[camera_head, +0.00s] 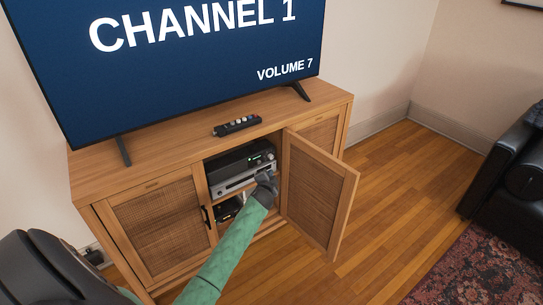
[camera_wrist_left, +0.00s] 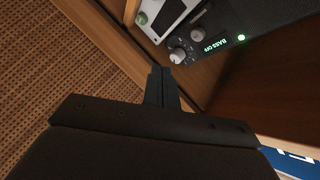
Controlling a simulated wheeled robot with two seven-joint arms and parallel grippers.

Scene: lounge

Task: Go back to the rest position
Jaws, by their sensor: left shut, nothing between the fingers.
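My left arm reaches in from the bottom of the head view in a green sleeve. Its gripper (camera_head: 266,183) is in front of the open middle compartment of the wooden cabinet (camera_head: 92,180). In the left wrist view the two fingers of the left gripper (camera_wrist_left: 161,80) are together and empty, just short of a black receiver (camera_wrist_left: 205,42). The receiver shows a lit "BASS OFF" display, a green light and knobs. In the head view the receiver (camera_head: 236,160) sits on the shelf above a silver device (camera_head: 232,185). My right gripper is not in view.
The cabinet door (camera_head: 318,192) stands open to the right of my arm. A television (camera_head: 190,60) reading "CHANNEL 1" and "VOLUME 7" and a black remote (camera_head: 237,126) are on top. A black sofa (camera_head: 505,160) and a patterned rug (camera_head: 480,275) are at right, with clear floor between.

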